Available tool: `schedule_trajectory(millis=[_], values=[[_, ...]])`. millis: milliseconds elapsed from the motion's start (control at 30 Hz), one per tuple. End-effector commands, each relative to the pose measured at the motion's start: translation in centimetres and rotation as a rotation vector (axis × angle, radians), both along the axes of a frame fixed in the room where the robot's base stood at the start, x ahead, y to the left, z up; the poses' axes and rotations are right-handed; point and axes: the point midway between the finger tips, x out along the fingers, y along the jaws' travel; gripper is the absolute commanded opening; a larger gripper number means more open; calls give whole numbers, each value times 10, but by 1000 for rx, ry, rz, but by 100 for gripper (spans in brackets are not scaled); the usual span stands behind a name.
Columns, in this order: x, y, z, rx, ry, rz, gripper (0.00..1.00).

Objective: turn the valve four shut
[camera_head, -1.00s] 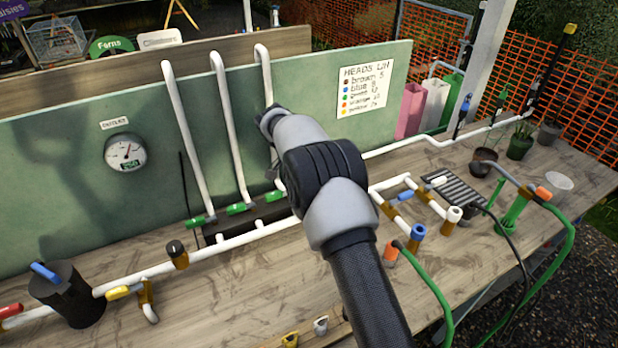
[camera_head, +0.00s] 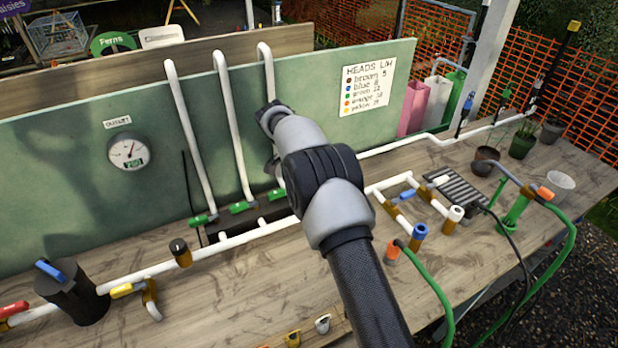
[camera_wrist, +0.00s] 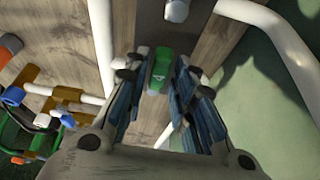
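In the wrist view, the green valve handle marked 4 (camera_wrist: 159,72) lies between the two fingers of my gripper (camera_wrist: 160,78). The fingers are apart, one on each side of the handle, with narrow gaps that suggest no firm hold. In the head view, my arm hides the gripper's fingers and I cannot make out valve four. Other green valve handles, including one at the left (camera_head: 203,219) and one in the middle (camera_head: 241,208), sit at the feet of the white upright pipes.
A green board (camera_head: 60,165) with a dial gauge (camera_head: 129,152) stands behind the pipes. A white pipe (camera_head: 222,244) runs along the wooden bench in front. Blue and orange fittings and a green hose (camera_head: 432,285) lie to the right.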

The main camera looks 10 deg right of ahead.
Motion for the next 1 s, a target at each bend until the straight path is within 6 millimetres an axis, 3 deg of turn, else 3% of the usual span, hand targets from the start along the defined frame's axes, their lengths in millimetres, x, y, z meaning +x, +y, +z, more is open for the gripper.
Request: schedule_trajectory(millis=[100,467,633,1000], values=[[0,0,0,0,0,1,35],[0,1,3,-1,0,2,35],[-2,10,25,0,-3,3,35],[-9,37,93,1,-2,2,35]])
